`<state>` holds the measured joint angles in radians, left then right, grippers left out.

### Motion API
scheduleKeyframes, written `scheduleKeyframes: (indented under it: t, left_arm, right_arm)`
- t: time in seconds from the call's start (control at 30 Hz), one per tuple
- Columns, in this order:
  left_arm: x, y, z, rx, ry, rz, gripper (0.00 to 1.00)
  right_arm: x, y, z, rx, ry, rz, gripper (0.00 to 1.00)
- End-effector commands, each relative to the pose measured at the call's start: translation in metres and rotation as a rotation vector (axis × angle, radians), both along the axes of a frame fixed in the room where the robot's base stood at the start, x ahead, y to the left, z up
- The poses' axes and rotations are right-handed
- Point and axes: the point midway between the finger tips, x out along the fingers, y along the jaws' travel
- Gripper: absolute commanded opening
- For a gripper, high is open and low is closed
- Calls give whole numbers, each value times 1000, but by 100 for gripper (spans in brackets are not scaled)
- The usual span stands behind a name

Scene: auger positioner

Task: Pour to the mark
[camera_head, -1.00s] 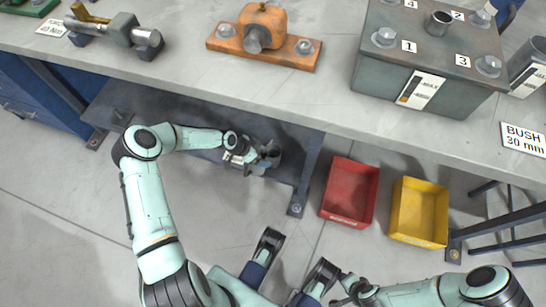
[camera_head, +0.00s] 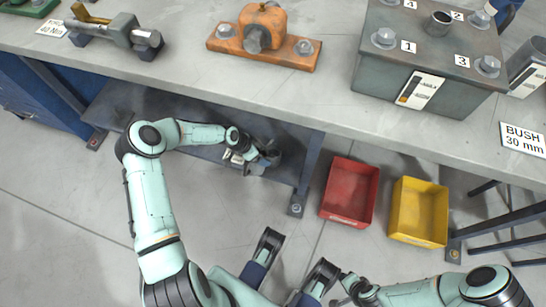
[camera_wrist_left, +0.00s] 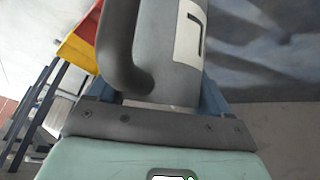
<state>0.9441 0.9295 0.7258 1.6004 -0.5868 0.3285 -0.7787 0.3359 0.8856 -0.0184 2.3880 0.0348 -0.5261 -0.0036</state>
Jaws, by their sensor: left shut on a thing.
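My left gripper (camera_head: 252,158) is below the bench's front edge in the head view, over the dark lower shelf. It is shut on a grey jug (camera_head: 271,157), small and dark there. In the left wrist view the jug (camera_wrist_left: 168,55) fills the middle, with a curved handle and a white label with a black mark. Its contents are hidden. A grey housing (camera_head: 450,85) stands on the bench at right, with a white MAX gauge (camera_head: 420,90) on its front and a round open neck (camera_head: 439,23) on top. My right gripper (camera_head: 352,290) is low, its jaws unclear.
The bench (camera_head: 200,70) carries an orange bearing block (camera_head: 262,35), a shaft assembly (camera_head: 118,32) and a grey container (camera_head: 528,68) at the right edge. A red bin (camera_head: 350,190) and a yellow bin (camera_head: 419,210) are below the bench, right of the shelf (camera_head: 150,105).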

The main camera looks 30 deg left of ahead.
Motion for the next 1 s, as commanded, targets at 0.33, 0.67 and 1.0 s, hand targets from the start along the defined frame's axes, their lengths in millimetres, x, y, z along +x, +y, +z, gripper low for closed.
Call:
scheduleKeyframes:
  t: [0.33,0.67,1.0]
  left_arm:
    - [1,0,1,1,3,-1,32]
    - [1,0,5,8,47,0,32]
    - [1,0,5,8,48,-1,32]
  right_arm:
    - [0,0,0,0,0,0,49]
    - [0,0,0,0,0,0,49]
    - [0,0,0,0,0,0,49]
